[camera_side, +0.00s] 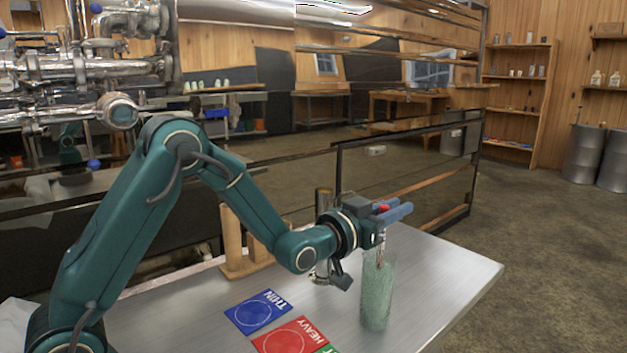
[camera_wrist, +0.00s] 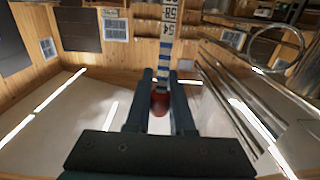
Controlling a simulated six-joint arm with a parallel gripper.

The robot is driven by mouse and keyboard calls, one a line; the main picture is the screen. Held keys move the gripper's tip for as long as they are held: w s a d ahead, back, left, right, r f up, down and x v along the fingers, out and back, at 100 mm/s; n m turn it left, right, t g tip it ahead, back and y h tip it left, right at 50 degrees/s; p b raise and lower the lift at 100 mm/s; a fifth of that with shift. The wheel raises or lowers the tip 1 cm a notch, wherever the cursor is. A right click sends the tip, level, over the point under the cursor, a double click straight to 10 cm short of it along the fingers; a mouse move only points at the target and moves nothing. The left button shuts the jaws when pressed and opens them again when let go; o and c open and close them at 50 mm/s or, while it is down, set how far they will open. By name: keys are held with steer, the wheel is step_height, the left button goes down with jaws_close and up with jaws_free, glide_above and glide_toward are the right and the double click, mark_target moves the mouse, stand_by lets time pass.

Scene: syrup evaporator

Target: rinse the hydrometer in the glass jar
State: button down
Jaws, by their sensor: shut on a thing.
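My gripper (camera_side: 394,212) is at the end of the teal arm, above the steel table. It is shut on the hydrometer, whose red part (camera_side: 384,209) shows between the blue fingers. A thin stem (camera_side: 381,246) hangs below the fingers, and its lower end overlaps the upper part of the glass jar (camera_side: 377,295); how deep it is inside is hard to tell. The jar stands upright and looks pale green and speckled. In the wrist view, the red part (camera_wrist: 159,104) sits between the fingertips (camera_wrist: 162,90), and a numbered strip with blue bands (camera_wrist: 168,30) extends beyond it.
A metal cylinder (camera_side: 323,205) stands behind my wrist, beside a wooden stand (camera_side: 232,240). A blue THIN card (camera_side: 258,311), a red HEAVY card (camera_side: 291,337) and a partly visible green card (camera_side: 327,348) lie on the steel table (camera_side: 455,272). The tabletop right of the jar is clear.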

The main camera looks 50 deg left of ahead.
steer(key=shift+r, duration=0.1)
stand_by(2.6)
steer(key=shift+r, duration=0.3)
steer(key=shift+f, duration=0.35)
stand_by(0.5)
step_height(320, 180, up, 16)
steer(key=shift+r, duration=0.15)
stand_by(1.2)
stand_by(0.5)
